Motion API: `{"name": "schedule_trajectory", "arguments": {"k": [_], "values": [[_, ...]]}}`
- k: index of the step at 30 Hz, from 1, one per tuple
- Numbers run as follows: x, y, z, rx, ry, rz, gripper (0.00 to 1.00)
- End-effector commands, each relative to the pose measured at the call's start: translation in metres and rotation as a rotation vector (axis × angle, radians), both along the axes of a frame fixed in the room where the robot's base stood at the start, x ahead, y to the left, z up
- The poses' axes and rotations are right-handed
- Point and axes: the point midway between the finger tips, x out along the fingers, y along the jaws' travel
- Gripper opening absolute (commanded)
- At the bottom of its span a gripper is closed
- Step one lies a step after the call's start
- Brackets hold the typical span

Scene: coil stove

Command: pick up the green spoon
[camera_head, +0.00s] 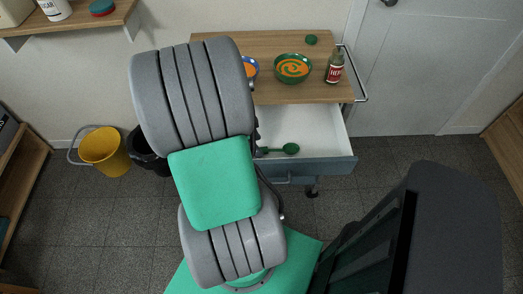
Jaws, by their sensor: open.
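The green spoon (291,149) lies in the open white drawer (325,125), close to its front. Its round end is at the right and its handle runs left, towards my arm. My grey and green arm rises in front of the cart and covers the left part of the drawer. My gripper is hidden behind the arm, so its distance from the spoon does not show.
The cart's wooden top (305,95) holds a green bowl (293,68) with orange contents, a partly hidden blue bowl (251,68), a ketchup bottle (335,66) and a small green lid (311,39). A yellow bucket (104,150) and a black bin (146,152) stand left.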

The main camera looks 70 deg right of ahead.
Motion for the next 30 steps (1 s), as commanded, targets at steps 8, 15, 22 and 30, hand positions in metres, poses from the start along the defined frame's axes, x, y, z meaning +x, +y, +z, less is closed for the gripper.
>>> {"name": "schedule_trajectory", "arguments": {"k": [8,15,22,30], "values": [[-0.011,-0.005,-0.028,0.000,0.000,0.001,0.48],[-0.011,-0.005,-0.028,0.001,-0.001,0.003,0.40],[-0.011,-0.005,-0.028,0.001,-0.001,0.003,0.21],[-0.011,-0.005,-0.028,0.001,-0.001,0.003,0.00]]}}
